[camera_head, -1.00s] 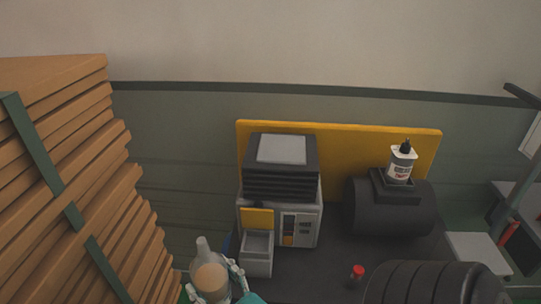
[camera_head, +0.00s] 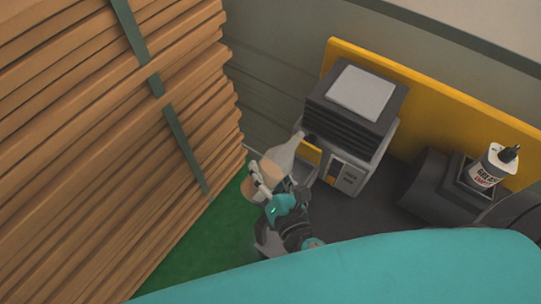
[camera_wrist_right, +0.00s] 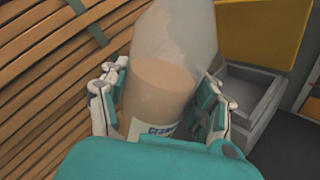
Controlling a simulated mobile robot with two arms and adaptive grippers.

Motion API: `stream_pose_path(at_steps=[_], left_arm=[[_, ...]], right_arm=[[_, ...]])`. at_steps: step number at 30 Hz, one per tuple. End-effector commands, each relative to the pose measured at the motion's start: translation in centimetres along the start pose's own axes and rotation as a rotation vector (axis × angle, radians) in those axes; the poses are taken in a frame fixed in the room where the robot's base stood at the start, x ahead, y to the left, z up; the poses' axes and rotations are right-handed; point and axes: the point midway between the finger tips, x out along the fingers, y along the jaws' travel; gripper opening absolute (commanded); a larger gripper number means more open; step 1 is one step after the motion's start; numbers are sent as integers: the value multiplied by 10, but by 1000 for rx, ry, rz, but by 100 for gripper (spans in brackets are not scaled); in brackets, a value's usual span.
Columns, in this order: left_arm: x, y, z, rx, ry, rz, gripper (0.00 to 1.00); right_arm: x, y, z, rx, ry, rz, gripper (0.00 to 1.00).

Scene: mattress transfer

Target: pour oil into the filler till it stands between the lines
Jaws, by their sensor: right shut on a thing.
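My right gripper (camera_head: 266,184) is shut on a clear bottle (camera_head: 284,153) of tan oil. The bottle tilts, its neck pointing up and right towards the machine. In the right wrist view, my right gripper (camera_wrist_right: 162,100) has fingers on both sides of the bottle (camera_wrist_right: 165,85); a label partly shows, and the neck is out of frame. The filler, a grey open-topped box (camera_wrist_right: 250,95) with a raised yellow lid (camera_wrist_right: 262,35), is right of the bottle. In the head view the bottle mostly hides it; the lid (camera_head: 311,155) shows. I see no oil flowing. The gauge lines are too small to read. My left gripper is not in view.
The grey machine (camera_head: 350,172) has a black ribbed top. A stack of wooden slats (camera_head: 90,130) with a green strap stands close on the left. A dark cylinder (camera_head: 425,185) and a grease bottle (camera_head: 493,168) are at right, before a yellow panel (camera_head: 430,98).

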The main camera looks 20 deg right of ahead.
Motion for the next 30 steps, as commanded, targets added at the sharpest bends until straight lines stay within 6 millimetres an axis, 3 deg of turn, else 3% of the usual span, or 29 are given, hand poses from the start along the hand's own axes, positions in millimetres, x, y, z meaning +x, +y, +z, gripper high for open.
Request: stream_pose_path(at_steps=[3, 8, 11, 19, 23, 30], left_arm=[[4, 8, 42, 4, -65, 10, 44], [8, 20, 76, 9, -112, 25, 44], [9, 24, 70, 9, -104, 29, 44], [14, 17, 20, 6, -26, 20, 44], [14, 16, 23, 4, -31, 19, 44], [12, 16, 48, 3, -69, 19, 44]], right_arm=[[-1, 3, -13, 119, 33, 3, 13], [-2, 8, -29, 290, 79, 3, 13], [-2, 9, -36, 379, 105, 2, 13], [-2, 8, -47, 511, 140, 4, 13], [-2, 8, -48, 520, 143, 4, 13], [-2, 8, -48, 517, 142, 4, 13]])
